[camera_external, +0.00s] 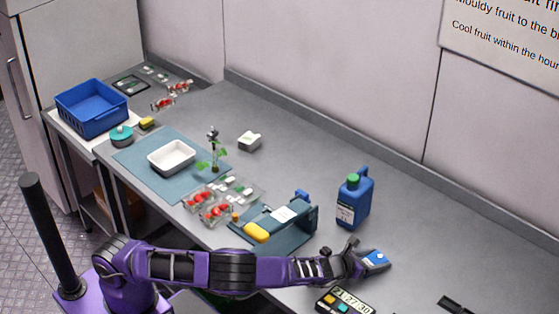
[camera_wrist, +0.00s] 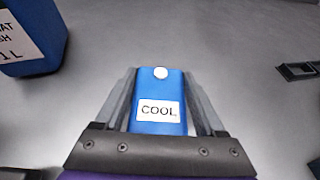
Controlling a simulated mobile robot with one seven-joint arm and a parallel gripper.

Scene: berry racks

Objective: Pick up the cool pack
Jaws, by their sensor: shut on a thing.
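The cool pack (camera_wrist: 159,90) is a blue block with a white cap and a white label reading COOL. In the wrist view it lies between the two fingers of my gripper (camera_wrist: 160,100), which is shut on it. In the external view the cool pack (camera_external: 376,259) shows at the end of my arm, at or just above the grey worktop, in my gripper (camera_external: 364,256). I cannot tell whether it touches the worktop. Its near end is hidden by the gripper body in the wrist view.
A blue jug (camera_external: 355,202) with a green cap stands close behind my gripper; it also shows in the wrist view (camera_wrist: 30,35). A digital timer (camera_external: 345,301) lies in front. A dark holder (camera_external: 459,304) lies right. A blue-grey stand (camera_external: 290,232) is left. Worktop to the right is mostly clear.

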